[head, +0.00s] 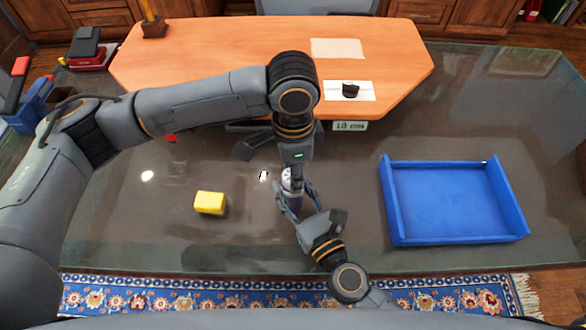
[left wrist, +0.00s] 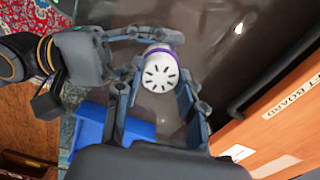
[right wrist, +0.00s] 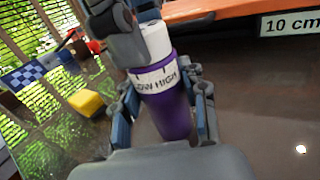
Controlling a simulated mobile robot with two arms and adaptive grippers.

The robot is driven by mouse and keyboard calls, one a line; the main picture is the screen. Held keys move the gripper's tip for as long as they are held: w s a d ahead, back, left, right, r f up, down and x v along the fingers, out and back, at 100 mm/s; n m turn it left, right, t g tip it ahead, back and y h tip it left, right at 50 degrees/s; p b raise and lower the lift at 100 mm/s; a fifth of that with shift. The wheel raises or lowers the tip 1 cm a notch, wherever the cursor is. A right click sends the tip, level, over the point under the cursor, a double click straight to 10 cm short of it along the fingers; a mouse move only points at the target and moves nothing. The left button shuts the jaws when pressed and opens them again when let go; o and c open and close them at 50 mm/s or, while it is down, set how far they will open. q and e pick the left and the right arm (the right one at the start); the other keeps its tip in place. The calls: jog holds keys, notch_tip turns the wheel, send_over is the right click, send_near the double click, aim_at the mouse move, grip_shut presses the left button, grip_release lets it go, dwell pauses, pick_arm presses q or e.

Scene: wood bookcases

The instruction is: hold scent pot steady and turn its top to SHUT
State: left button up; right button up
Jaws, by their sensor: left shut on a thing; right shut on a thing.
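The scent pot (head: 288,182) stands upright over the glass table, with a purple body (right wrist: 172,112) and a white top. In the left wrist view its slotted white top (left wrist: 160,72) faces the camera. My left gripper (head: 296,172) comes from above and is shut on the top. My right gripper (head: 293,202) comes from the near side and is shut around the purple body. The right wrist view shows a white band reading "HIGH" with a partly hidden word before it. A left gripper finger covers part of the top there. No SHUT mark is readable.
A yellow block (head: 210,203) lies left of the pot. A blue tray (head: 455,238) is at the right. An orange board (head: 210,60) lies behind, with a small black object (head: 350,90) on a white card and a "10 cm" sign (head: 350,126) at its front edge.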

pick_arm(q)
jog(key=m, duration=1.1)
jog(key=shift+a, duration=0.1)
jog(key=shift+m, duration=1.9)
jog(key=shift+w, duration=0.1)
jog(key=o, duration=1.2)
notch_tip(320, 180, up, 12)
